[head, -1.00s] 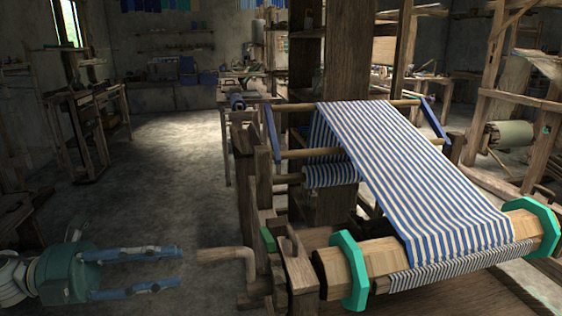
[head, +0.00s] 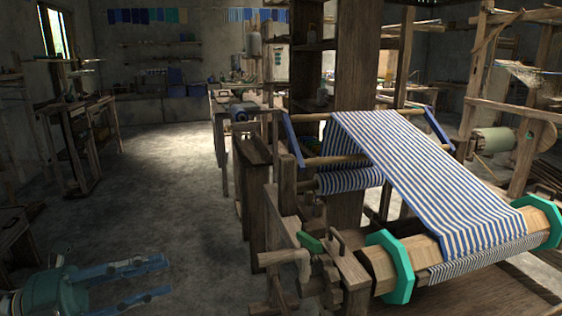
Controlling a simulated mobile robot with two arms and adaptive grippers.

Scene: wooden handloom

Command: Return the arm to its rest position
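My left gripper (head: 158,278) is in the lower left of the head view, with a teal body and two blue fingers. The fingers are spread apart with nothing between them, above the grey floor. The wooden crank handle (head: 285,257) on the loom's left side is to the right of the fingertips, with a clear gap. The loom (head: 360,262) fills the right side, with blue and white striped cloth (head: 425,175) running down to the front roller between teal octagonal end pieces (head: 392,267). My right gripper is not in view.
Open grey floor (head: 165,190) lies left of the loom. A wooden table frame (head: 80,140) stands at the left wall. Shelves and a bench (head: 160,105) are along the back wall. Another wooden frame with a pale roll (head: 495,140) stands at the right.

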